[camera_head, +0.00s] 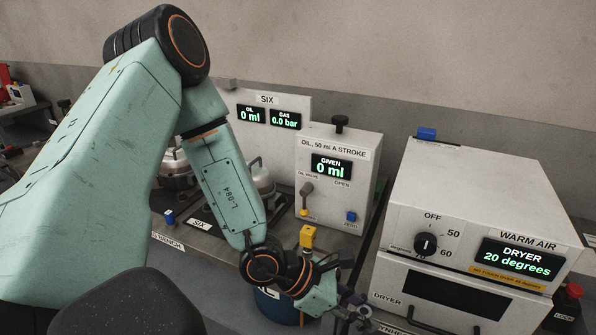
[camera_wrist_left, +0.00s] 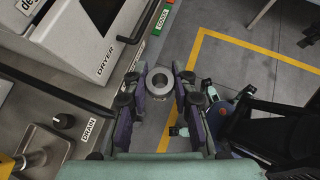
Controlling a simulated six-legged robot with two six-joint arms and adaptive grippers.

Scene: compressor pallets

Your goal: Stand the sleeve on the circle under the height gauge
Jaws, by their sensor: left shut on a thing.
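My left gripper (camera_head: 352,308) is low in front of the bench, near the dryer's lower left corner in the head view. In the left wrist view its two dark fingers are shut on the sleeve (camera_wrist_left: 159,83), a short grey metal ring with a round bore. I look into the bore from one end. The sleeve is held above the grey floor, beside the dryer's front. In the head view the gripper's fingers are small and partly cut off by the bottom edge. Neither the height gauge nor its circle shows in either view. My right gripper is not in view.
The white dryer (camera_head: 480,215) reads 20 degrees and stands at the right. The oil unit (camera_head: 336,165) reads 0 ml behind my arm. A drain tray (camera_wrist_left: 40,150) is at lower left in the wrist view. A yellow line (camera_wrist_left: 250,48) marks open floor.

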